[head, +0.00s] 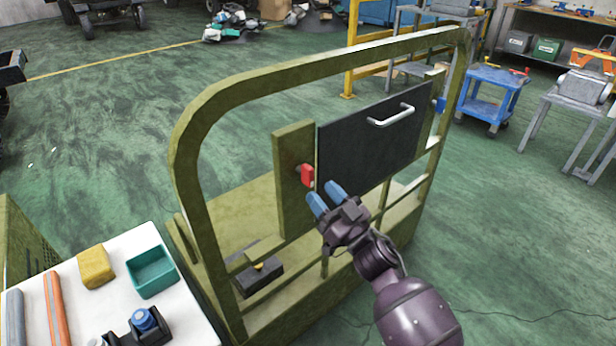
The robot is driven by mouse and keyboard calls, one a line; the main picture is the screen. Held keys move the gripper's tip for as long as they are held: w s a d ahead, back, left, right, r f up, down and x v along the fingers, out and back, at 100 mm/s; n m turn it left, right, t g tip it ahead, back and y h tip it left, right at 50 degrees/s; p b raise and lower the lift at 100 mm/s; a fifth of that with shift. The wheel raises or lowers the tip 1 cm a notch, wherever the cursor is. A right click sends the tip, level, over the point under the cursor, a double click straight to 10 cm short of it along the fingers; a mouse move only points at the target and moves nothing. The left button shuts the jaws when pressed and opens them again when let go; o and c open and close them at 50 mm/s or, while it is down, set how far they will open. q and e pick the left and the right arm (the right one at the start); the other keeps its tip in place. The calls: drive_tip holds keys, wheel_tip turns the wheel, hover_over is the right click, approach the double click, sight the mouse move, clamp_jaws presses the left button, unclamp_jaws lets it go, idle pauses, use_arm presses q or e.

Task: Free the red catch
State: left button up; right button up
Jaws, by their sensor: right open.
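The red catch (307,175) sits on an upright olive plate (294,205), at the left edge of a dark panel (365,145) in an olive frame. The panel has a pale handle (391,116) near its top and appears closed. A blue catch (440,105) shows at the panel's right side. My right gripper (326,197) has blue fingertips and is open and empty. In the picture its fingertips are just below and right of the red catch, with a small gap showing. My left gripper is not in view.
The olive frame's tube (187,150) arches around the panel. A white table (75,300) at lower left holds a teal bin (152,272), a yellow block (96,266) and other items. A blue cart (488,97) stands at back right. Open green floor lies left and right.

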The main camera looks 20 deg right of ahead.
sight(312, 182)
drive_tip(key=shift+x, duration=2.8)
drive_tip(key=shift+f, duration=0.1)
clamp_jaws()
